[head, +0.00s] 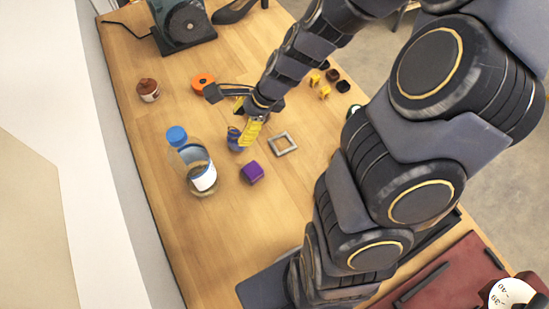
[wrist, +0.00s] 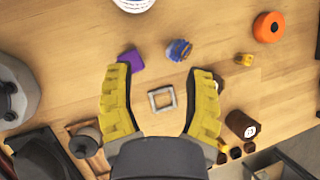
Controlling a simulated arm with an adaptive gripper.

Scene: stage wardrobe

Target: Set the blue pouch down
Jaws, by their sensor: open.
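The small blue pouch (head: 235,141) rests on the wooden table, partly covered by my gripper in the head view. In the wrist view the blue pouch (wrist: 179,50) is whole, with some orange-brown on it, and lies beyond my fingertips, apart from them. My gripper (head: 246,120) has yellow-padded fingers and hangs above the table near the pouch. In the wrist view my gripper (wrist: 160,70) is spread open, with nothing held between the fingers.
A purple block (head: 252,172) and a grey square frame (head: 283,143) lie close to the pouch. A blue-capped bottle (head: 203,178) stands to the left. An orange ring (head: 202,80) and a brown jar (head: 148,91) are farther back. The table (head: 215,245) is clear in front.

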